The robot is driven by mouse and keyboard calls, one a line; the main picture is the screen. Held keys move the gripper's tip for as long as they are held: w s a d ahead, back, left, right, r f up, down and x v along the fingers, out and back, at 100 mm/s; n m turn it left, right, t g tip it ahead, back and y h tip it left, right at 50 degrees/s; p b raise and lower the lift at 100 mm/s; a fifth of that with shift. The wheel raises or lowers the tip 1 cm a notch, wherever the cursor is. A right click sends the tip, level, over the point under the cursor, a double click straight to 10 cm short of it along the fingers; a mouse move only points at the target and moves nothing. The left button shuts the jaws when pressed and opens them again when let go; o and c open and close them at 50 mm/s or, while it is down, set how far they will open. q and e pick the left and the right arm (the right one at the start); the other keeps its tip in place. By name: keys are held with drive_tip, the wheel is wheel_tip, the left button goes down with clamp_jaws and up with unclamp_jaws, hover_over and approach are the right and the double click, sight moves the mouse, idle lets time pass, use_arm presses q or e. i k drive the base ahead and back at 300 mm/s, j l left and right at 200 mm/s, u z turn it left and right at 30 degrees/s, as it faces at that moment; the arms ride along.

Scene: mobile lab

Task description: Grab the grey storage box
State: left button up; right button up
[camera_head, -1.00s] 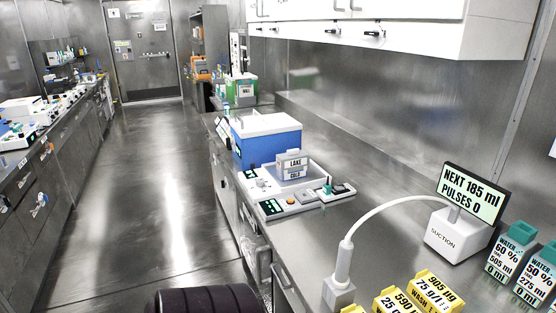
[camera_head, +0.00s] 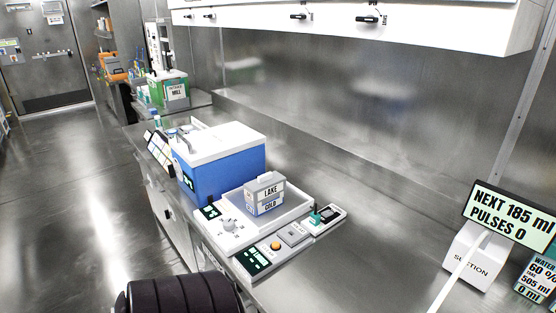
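A small grey storage box (camera_head: 265,193) labelled "LAKE" and "COLD" stands upright in a white tray-like device (camera_head: 289,222) on the steel counter. It is right in front of a blue box with a white lid. A dark ribbed part of my own body shows at the bottom edge. Neither of my grippers is in view, and nothing touches the grey box.
The blue box (camera_head: 225,172) stands close behind and left of the grey box. Small control panels (camera_head: 262,257) lie in front. A suction unit (camera_head: 474,259) with a screen stands at the right. White cabinets (camera_head: 450,22) hang above. The counter between is clear.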

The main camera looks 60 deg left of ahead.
sight(264, 193)
drive_tip(key=i+j+u, duration=0.15)
drive_tip(key=j, duration=0.7)
drive_tip(key=j+u, duration=0.1)
drive_tip(key=u, duration=0.75)
drive_tip(key=i+j+u, duration=0.1)
drive_tip(key=u, duration=0.75)
drive_tip(key=i+u, duration=0.1)
drive_tip(key=u, duration=0.35)
